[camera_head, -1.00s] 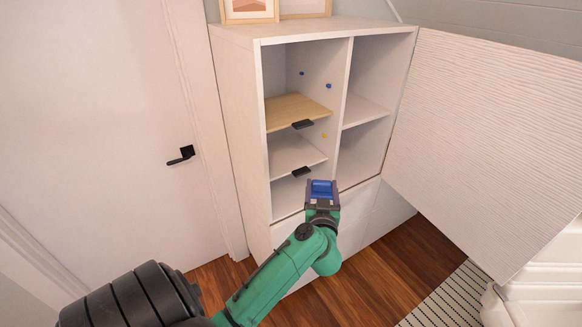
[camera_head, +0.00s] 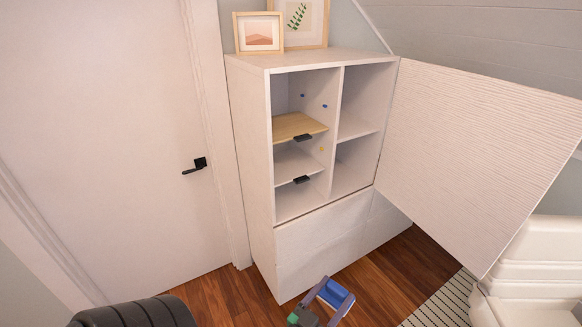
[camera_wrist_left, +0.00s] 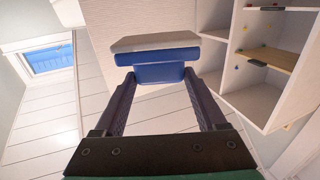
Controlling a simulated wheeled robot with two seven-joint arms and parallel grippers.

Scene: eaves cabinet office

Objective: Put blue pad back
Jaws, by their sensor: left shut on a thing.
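My left gripper (camera_head: 335,296) is at the bottom of the head view, low in front of the cabinet. It is shut on the blue pad (camera_head: 334,290), which sits between its two fingers. In the left wrist view the blue pad (camera_wrist_left: 158,73) has a pale, flat slab (camera_wrist_left: 155,42) against its far side. The open cabinet (camera_head: 287,243) stands ahead, above and beyond the gripper. Two small blue marks (camera_head: 325,105) show on the inner wall of its upper left compartment. A yellow mark (camera_head: 322,149) is lower down. My right gripper is out of view.
A wooden shelf (camera_head: 297,124) and a white shelf (camera_head: 295,167), each with a black front piece, are in the left column. The large door (camera_head: 475,150) stands wide open at right. Bare wooden floor (camera_head: 225,295) lies in front. Picture frames stand on top.

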